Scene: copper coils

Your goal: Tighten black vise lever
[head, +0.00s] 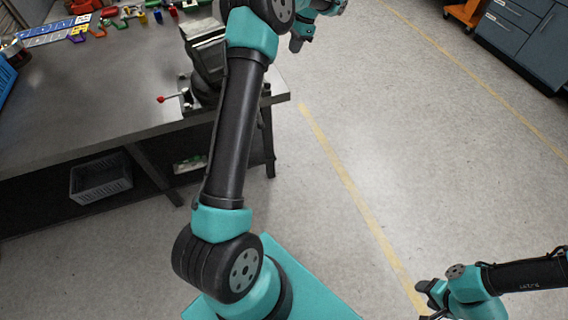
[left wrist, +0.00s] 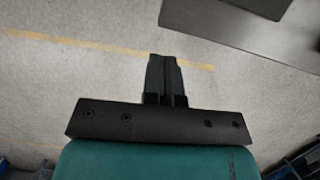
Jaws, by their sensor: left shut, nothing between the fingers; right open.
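The vise (head: 205,50) stands at the right corner of the workbench in the head view, partly hidden behind my left arm. A thin lever with a red knob (head: 161,99) sticks out to the left from its base. I cannot clearly make out a black lever, as my arm covers part of the vise. My left gripper (left wrist: 163,78) is shut and empty, with its black fingers together over bare floor in the left wrist view. My right gripper (head: 432,299) is open and empty at the lower right of the head view, far from the vise.
The grey workbench (head: 80,100) carries small coloured items at its back. A grey basket (head: 101,180) sits on the shelf below. Blue-grey cabinets (head: 525,35) and an orange cart (head: 466,12) stand at the top right. The floor between is clear, with yellow lines.

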